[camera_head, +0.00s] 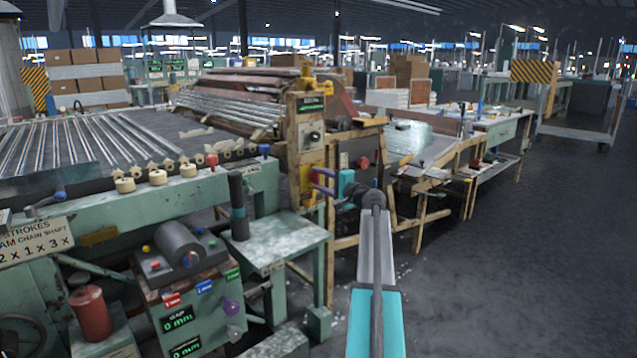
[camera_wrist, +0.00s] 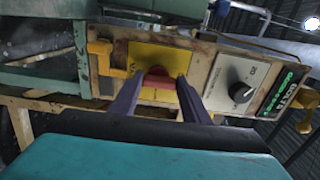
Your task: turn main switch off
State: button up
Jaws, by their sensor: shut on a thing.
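The main switch appears as a red handle (camera_wrist: 158,78) on a yellow plate (camera_wrist: 157,57) in the wrist view. The plate is set in a worn, cream-coloured upright panel (camera_head: 310,103). My gripper (camera_wrist: 157,88) has its two dark purple fingers on either side of the red handle, shut on it. In the head view my gripper (camera_head: 318,181) reaches the panel, and its fingers partly cover the yellow plate. The handle's exact turn angle is hard to read, as the fingers hide its sides.
A black dial knob (camera_wrist: 241,92) and a green volts display (camera_wrist: 286,89) sit beside the switch plate. A yellow bracket (camera_wrist: 104,60) juts out on its other side. A green machine table (camera_head: 275,243) stands left of my arm; open grey floor (camera_head: 480,290) lies right.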

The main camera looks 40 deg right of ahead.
jog(key=shift+w+r, duration=0.15)
jog(key=shift+r, duration=0.05)
jog(key=o, duration=0.9)
jog(key=shift+o, duration=0.7)
jog(key=shift+f, duration=0.1)
jog(key=s+a+p, duration=0.1)
jog(key=s+p, duration=0.1)
jog(key=s, duration=1.1)
jog(key=shift+s, duration=0.4)
jog(key=shift+s, duration=0.1)
